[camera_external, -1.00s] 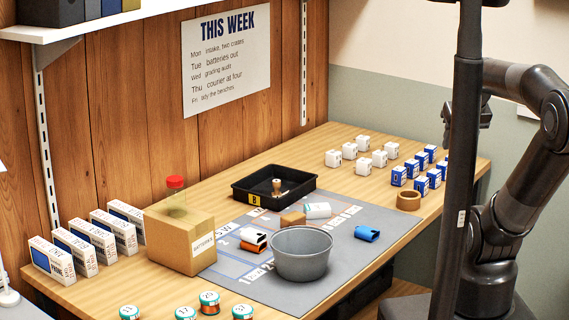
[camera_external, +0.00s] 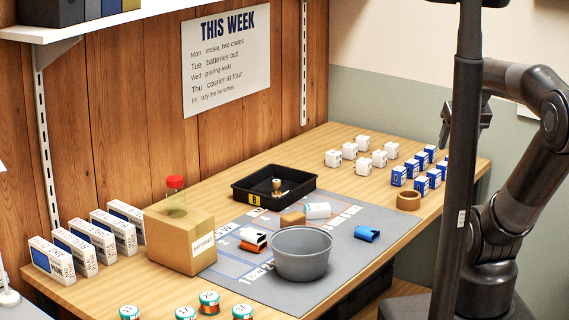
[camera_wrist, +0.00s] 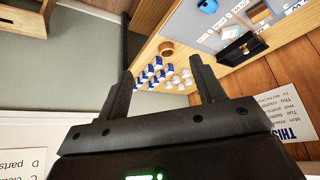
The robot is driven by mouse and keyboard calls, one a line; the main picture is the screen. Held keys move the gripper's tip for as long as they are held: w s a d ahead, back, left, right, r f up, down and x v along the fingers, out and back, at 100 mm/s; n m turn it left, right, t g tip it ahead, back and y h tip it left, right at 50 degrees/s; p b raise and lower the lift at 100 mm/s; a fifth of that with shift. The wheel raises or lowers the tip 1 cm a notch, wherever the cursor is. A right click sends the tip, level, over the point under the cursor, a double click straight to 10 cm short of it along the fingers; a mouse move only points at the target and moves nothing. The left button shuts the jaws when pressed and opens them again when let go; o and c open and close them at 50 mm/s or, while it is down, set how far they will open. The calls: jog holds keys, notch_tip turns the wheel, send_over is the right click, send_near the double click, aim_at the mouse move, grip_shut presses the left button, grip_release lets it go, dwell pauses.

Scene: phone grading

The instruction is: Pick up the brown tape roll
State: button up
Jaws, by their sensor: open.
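The brown tape roll (camera_external: 408,200) lies flat on the wooden table near its right front edge, just in front of the blue-and-white boxes. In the wrist view the tape roll (camera_wrist: 166,48) is beyond the fingertips, between the two fingers and toward the top. My gripper (camera_external: 446,125) is above the right end of the table, partly hidden behind my dark column. In the wrist view my gripper (camera_wrist: 160,75) has its two fingers spread apart with nothing between them, well away from the roll.
Several blue-and-white boxes (camera_external: 421,184) stand close behind the roll, with white boxes (camera_external: 363,145) farther left. A grey mat (camera_external: 350,275) holds a grey bucket (camera_external: 302,253) and a blue item (camera_external: 367,233). A black tray (camera_external: 250,190) stands at the back. Bare tabletop lies left of the roll.

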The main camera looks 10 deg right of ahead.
jog(key=o, duration=0.6)
jog(key=shift+w, duration=0.1)
jog(key=g, duration=0.6)
send_over(409, 195)
jog(key=s, duration=0.3)
notch_tip(409, 195, down, 20)
jog(key=shift+n, duration=0.3)
jog(key=f, duration=0.4)
jog(key=shift+w+a+f, duration=0.15)
jog(key=shift+a+f, duration=0.15)
jog(key=shift+a, duration=0.1)
jog(key=shift+f, duration=2.95)
